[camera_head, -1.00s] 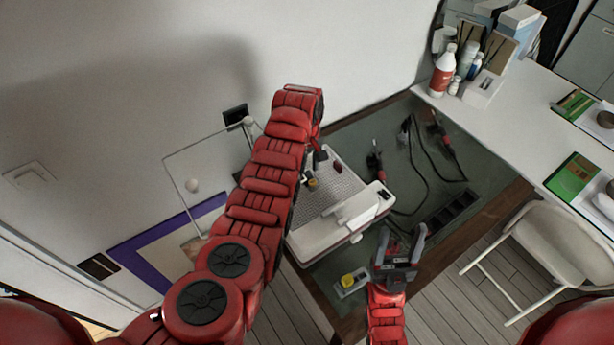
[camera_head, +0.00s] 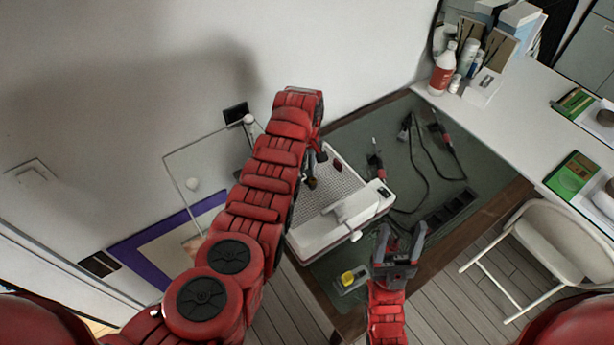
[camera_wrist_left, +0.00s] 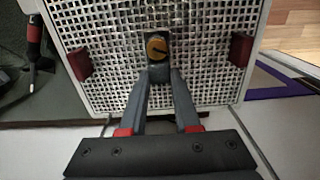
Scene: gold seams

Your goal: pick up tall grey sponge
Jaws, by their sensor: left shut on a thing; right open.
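The tall grey sponge (camera_wrist_left: 158,72) appears as a small upright grey block with a round orange face on top. It stands over the white mesh surface (camera_wrist_left: 105,85) of a white device. My left gripper (camera_wrist_left: 160,80) has its fingertips closed on it. I cannot tell whether it still touches the mesh. In the head view my left gripper (camera_head: 315,170) is mostly hidden behind its red arm, with the held thing (camera_head: 311,184) just showing over the white device (camera_head: 330,190). My right gripper (camera_head: 402,240) is open and empty below the device, above the table's near edge.
A soldering iron (camera_head: 376,160) with a black cable, a second red-handled tool (camera_head: 440,130) and a black slotted strip (camera_head: 450,212) lie on the green mat. A yellow sponge (camera_head: 348,278) sits near the front. A clear panel (camera_head: 195,165) leans at left.

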